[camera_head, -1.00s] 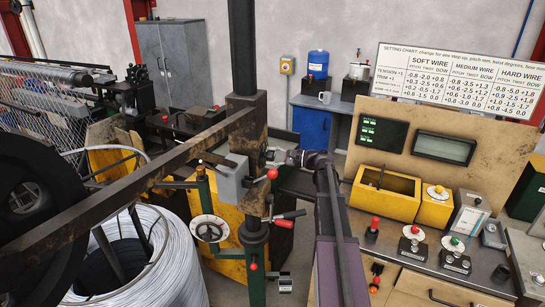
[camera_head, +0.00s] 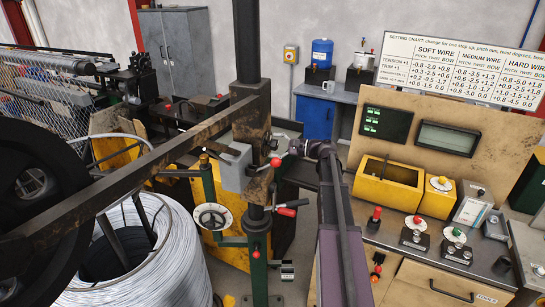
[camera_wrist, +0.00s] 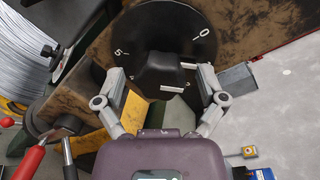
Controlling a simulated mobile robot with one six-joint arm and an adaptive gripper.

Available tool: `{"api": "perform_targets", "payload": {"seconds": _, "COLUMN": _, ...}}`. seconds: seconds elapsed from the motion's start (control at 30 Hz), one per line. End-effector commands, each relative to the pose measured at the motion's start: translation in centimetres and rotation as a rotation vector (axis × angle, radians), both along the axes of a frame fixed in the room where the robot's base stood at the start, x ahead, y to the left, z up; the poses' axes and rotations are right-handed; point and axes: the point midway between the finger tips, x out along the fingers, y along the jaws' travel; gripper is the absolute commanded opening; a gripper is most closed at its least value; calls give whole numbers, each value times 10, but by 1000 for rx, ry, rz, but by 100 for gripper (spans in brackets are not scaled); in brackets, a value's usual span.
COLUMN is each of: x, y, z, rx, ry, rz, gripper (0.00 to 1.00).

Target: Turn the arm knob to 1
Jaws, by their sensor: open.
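The arm knob is a black knob (camera_wrist: 160,70) in the middle of a round black dial (camera_wrist: 192,18) in the wrist view. White marks on the dial read 5 at the left and 0 at the upper right. A short white line shows at the knob's lower right; other marks are hidden or too small to read. My gripper (camera_wrist: 161,76) is open, with one finger on each side of the knob; I cannot tell whether they touch it. In the head view my gripper (camera_head: 298,147) is beside the rusty post (camera_head: 251,122), and the dial cannot be made out.
A wire coil (camera_head: 165,265) stands at the left. A bench with a yellow bin (camera_head: 388,184) and red knobs is at the right. A dark beam (camera_head: 130,170) crosses the left side.

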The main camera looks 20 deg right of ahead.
Motion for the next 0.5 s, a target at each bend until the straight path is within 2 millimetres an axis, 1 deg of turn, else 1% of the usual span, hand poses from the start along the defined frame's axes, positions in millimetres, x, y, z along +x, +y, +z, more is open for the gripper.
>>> {"api": "perform_targets", "payload": {"seconds": 0.27, "x": 0, "y": 0, "z": 0, "rx": 33, "ry": 32, "rz": 0, "gripper": 90}}
{"api": "perform_targets", "payload": {"seconds": 0.5, "x": 0, "y": -1, "z": 0, "rx": 120, "ry": 117, "rz": -1, "gripper": 90}}
